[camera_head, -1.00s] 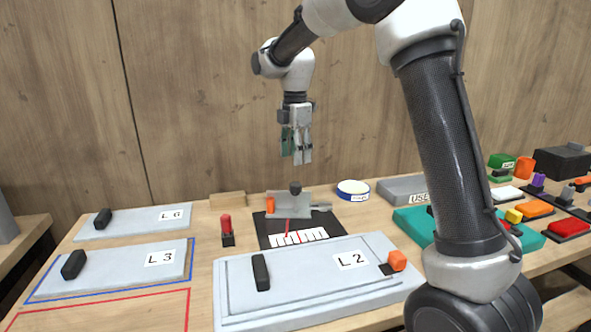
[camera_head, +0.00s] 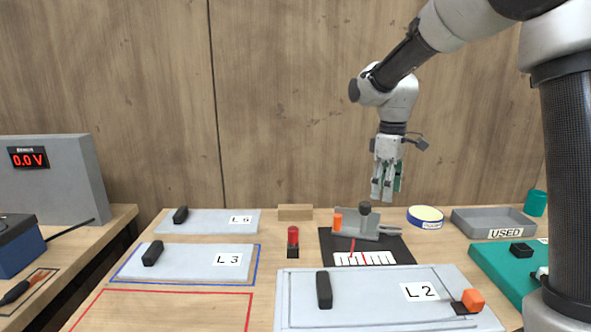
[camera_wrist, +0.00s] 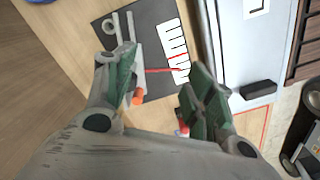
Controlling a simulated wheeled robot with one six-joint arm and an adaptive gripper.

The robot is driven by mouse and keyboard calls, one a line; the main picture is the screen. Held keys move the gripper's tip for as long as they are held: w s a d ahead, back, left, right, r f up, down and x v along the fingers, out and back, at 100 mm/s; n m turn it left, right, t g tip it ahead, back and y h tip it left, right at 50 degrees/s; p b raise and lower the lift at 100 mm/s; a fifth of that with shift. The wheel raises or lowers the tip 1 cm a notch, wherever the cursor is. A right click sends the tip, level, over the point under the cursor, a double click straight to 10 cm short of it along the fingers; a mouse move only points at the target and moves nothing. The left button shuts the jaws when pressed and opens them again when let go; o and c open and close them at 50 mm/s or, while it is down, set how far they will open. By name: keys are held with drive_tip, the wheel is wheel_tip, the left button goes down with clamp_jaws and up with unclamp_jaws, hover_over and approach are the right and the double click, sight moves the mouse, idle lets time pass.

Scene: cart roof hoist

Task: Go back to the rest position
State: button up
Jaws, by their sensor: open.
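My gripper (camera_head: 384,190) hangs pointing down in the head view, above the back of the table and well clear of it. In the wrist view my gripper (camera_wrist: 160,88) has its two fingers apart with nothing between them. Below it is a dark mat with a grey fixture (camera_head: 362,223), an orange block and a white scale with red lines. The same scale (camera_wrist: 174,50) shows in the wrist view. My arm reaches in from the right of the head view and hides part of the right side.
Panels L 6 (camera_head: 208,229), L 3 (camera_head: 205,264) and L 2 (camera_head: 375,310) lie on the table with black handles. A red-topped post (camera_head: 293,240) stands upright. A USED tray (camera_head: 470,224) is at the right. A grey meter (camera_head: 80,175) stands on the left bench.

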drive_tip(key=s+d+r+m+t, duration=0.1)
drive_tip(key=s+d+m, duration=0.2)
drive_tip(key=s, duration=0.6)
drive_tip(key=s+d+r+m+t, duration=0.2)
drive_tip(key=s+d+m, duration=0.2)
drive_tip(key=s, duration=0.5)
drive_tip(key=s+d+r+m+t, duration=0.1)
drive_tip(key=s+d+r+m, duration=0.1)
drive_tip(key=s+d, duration=0.3)
drive_tip(key=shift+s+m+t, duration=0.4)
drive_tip(key=shift+s+m, duration=0.5)
drive_tip(key=shift+s, duration=1.05)
